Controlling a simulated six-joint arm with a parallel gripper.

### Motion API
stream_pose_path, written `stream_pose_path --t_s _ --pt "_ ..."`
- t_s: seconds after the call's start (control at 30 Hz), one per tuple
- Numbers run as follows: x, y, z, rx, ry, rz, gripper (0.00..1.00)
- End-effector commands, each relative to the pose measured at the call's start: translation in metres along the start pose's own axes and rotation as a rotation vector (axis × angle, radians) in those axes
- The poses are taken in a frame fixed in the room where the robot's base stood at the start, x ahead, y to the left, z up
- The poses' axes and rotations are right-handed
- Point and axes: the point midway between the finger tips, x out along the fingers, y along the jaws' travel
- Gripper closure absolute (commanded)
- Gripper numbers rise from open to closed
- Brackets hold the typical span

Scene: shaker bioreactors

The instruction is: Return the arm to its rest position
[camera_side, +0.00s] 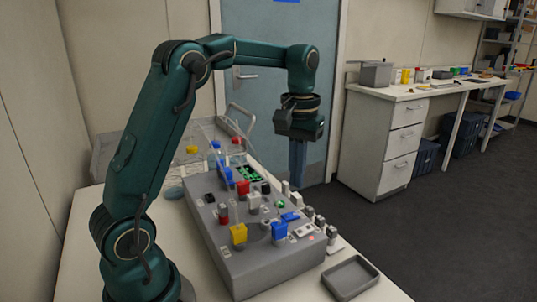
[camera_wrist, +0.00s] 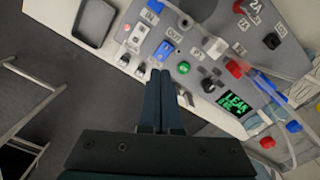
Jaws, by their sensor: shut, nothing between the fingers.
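My gripper (camera_side: 297,185) is at the end of my raised green arm, pointing down, shut and empty. In the side view it hangs beyond the far right edge of the grey device panel (camera_side: 270,268), apart from it as far as I can tell. In the wrist view the closed fingers (camera_wrist: 161,74) reach up from the bottom, close to the panel's edge in the picture. The panel carries a lit green button (camera_wrist: 184,67), a blue switch (camera_wrist: 168,50) and a small green display (camera_wrist: 233,104) that appears to read "LEAK".
A shallow grey tray (camera_side: 351,278) lies on the white table at the front right; it also shows in the wrist view (camera_wrist: 94,23). Clear tubing (camera_wrist: 285,92) crosses the panel. A white bench (camera_side: 390,145) stands at the back right, with open floor before it.

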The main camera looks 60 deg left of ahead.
Motion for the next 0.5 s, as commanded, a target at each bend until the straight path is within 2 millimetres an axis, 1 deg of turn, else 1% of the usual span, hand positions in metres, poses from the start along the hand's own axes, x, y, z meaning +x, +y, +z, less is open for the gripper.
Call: stream_pose_path --t_s 0.07,0.17,0.23,0.3,0.4,0.5 --pt "-0.002 0.002 0.001 0.006 0.006 0.001 1.00" --pt "-0.016 0.007 0.003 0.023 0.049 0.012 1.00" --pt "-0.030 0.011 0.012 0.043 0.081 0.021 1.00" --pt "-0.043 0.014 0.027 0.069 0.118 0.032 1.00" --pt "-0.058 0.017 0.052 0.121 0.176 0.051 1.00" --pt "-0.065 0.018 0.077 0.178 0.230 0.069 1.00"
